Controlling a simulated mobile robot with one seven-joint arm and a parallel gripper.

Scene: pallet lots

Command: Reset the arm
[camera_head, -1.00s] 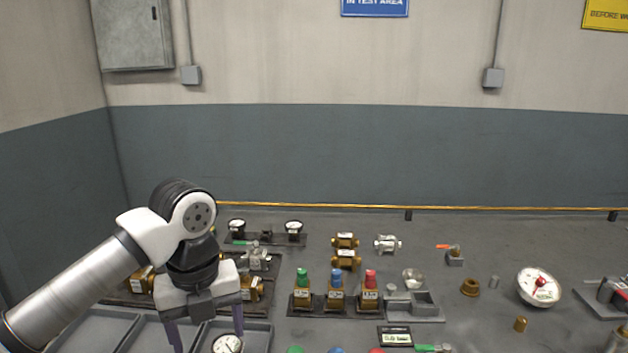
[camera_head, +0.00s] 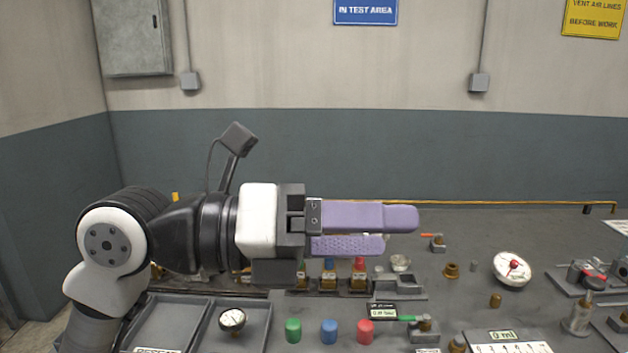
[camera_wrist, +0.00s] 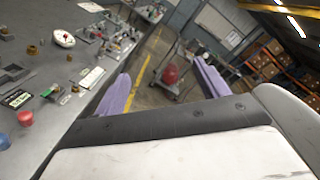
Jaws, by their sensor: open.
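My gripper (camera_head: 372,230) is raised above the bench and points to the right in the head view. Its two purple fingers (camera_wrist: 160,85) are spread with nothing between them. In the wrist view they reach out past the bench edge toward the open floor. My arm comes in from the lower left, and the gripper body hides part of the bench's back row. A gauge (camera_head: 232,319) lies in a grey tray (camera_head: 256,335) below the arm.
Green (camera_head: 293,330), blue (camera_head: 329,331) and red (camera_head: 365,332) caps stand on the bench. A white dial (camera_head: 512,269) and brass fittings (camera_head: 451,271) are to the right. The wrist view shows a red object (camera_wrist: 170,75) on a floor cart and shelving with boxes (camera_wrist: 285,60).

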